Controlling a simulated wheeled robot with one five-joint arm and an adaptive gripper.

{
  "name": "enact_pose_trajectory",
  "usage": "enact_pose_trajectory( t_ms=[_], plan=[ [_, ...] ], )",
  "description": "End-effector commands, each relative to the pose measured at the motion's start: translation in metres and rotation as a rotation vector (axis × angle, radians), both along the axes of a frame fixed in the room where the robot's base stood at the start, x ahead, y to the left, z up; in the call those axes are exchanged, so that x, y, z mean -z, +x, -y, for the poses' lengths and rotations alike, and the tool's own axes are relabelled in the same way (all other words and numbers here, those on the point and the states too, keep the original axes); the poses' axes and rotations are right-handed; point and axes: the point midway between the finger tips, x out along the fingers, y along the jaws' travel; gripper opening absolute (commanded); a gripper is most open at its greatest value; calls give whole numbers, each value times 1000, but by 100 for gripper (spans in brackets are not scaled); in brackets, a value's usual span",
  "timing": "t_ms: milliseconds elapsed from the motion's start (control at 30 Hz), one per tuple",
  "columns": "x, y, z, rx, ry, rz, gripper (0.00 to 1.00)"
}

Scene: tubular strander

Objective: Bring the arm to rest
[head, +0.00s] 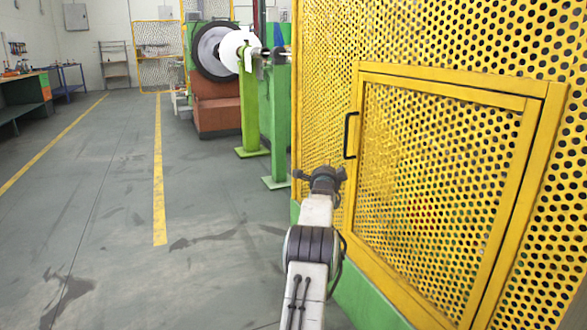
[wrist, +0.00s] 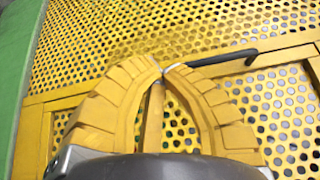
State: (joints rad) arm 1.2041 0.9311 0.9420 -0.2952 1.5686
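My arm (head: 313,235) reaches forward from the bottom of the head view, beside the yellow mesh guard. Its end, a dark wrist (head: 323,180), is just left of and below the black door handle (head: 350,135). In the wrist view my gripper (wrist: 160,72) has two ribbed yellow fingers. The black handle (wrist: 225,59) shows behind and to the right of the tips. I cannot tell how far off it is. The fingers are hidden in the head view.
A framed mesh door (head: 440,180) looks flush in the yellow guard (head: 450,35), close on the right. A green base (head: 370,300) runs below it. Green machine posts (head: 272,120) and a large reel (head: 215,50) stand ahead. The grey floor (head: 90,220) to the left is clear.

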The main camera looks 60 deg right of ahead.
Motion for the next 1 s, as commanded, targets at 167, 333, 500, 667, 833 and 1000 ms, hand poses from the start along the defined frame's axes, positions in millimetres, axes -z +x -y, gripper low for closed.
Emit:
enact_pose_trajectory(
  t_ms=[167, 333, 500, 667, 833, 1000],
  plan=[
    [0, 1, -1, -2, 1, 0, 0],
    [0, 2, -1, -3, 1, 0, 0],
    [-13, 16, -12, -25, 10, -29, 0],
    [-54, 60, -53, -105, 35, -141, 0],
    [-106, 119, -133, -249, 66, -341, 0],
    [-152, 159, -231, -424, 73, -560, 0]
  ],
)
